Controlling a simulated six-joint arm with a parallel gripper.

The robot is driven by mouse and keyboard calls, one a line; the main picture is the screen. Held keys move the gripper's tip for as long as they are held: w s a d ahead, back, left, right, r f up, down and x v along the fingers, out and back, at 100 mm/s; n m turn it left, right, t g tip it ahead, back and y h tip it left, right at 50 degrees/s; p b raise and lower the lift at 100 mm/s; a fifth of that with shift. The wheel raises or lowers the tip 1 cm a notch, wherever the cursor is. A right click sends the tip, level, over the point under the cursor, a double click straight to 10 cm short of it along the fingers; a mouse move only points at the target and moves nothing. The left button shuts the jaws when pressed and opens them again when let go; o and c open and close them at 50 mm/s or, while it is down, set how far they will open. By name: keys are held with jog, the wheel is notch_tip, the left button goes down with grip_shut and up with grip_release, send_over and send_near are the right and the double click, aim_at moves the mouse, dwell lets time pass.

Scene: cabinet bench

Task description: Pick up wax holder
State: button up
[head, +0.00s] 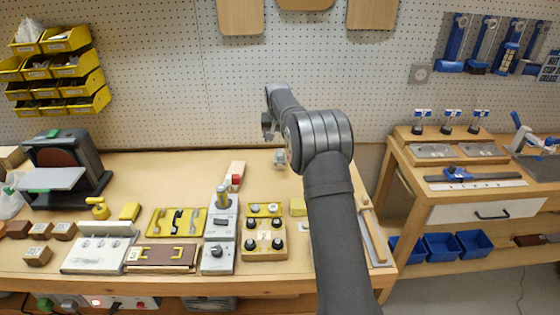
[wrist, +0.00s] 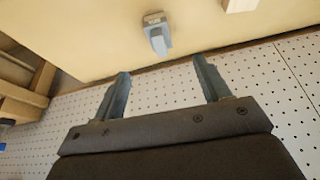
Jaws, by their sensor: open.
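No label marks a wax holder, so I cannot tell for sure which thing it is. A small grey piece (head: 279,158) stands alone at the back of the bench near the pegboard. A grey-blue piece on a small base (wrist: 157,38), probably the same one, shows in the wrist view beyond the fingertips. My gripper (wrist: 160,68) is open and empty, its two fingers apart and short of that piece. In the head view my gripper (head: 268,131) is small, above the back of the bench and slightly left of the grey piece; my arm hides part of the bench.
A pale block with a red part (head: 236,176) stands left of the grey piece. Knob boards (head: 263,240), a yellow hook tray (head: 176,221) and a sander (head: 65,170) fill the front and left. The pegboard (head: 180,80) rises behind. The bench around the grey piece is clear.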

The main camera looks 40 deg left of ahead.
aim_at(280, 159)
jog(key=x, duration=1.2)
jog(key=shift+a+r, duration=0.1)
jog(key=shift+w+x, duration=0.25)
jog(key=shift+x, duration=1.05)
jog(key=shift+w+x, duration=0.2)
jog(key=shift+x, duration=1.1)
jog(key=shift+r, duration=0.1)
jog(key=c, duration=1.1)
jog(key=shift+r, duration=0.1)
jog(key=shift+c, duration=0.2)
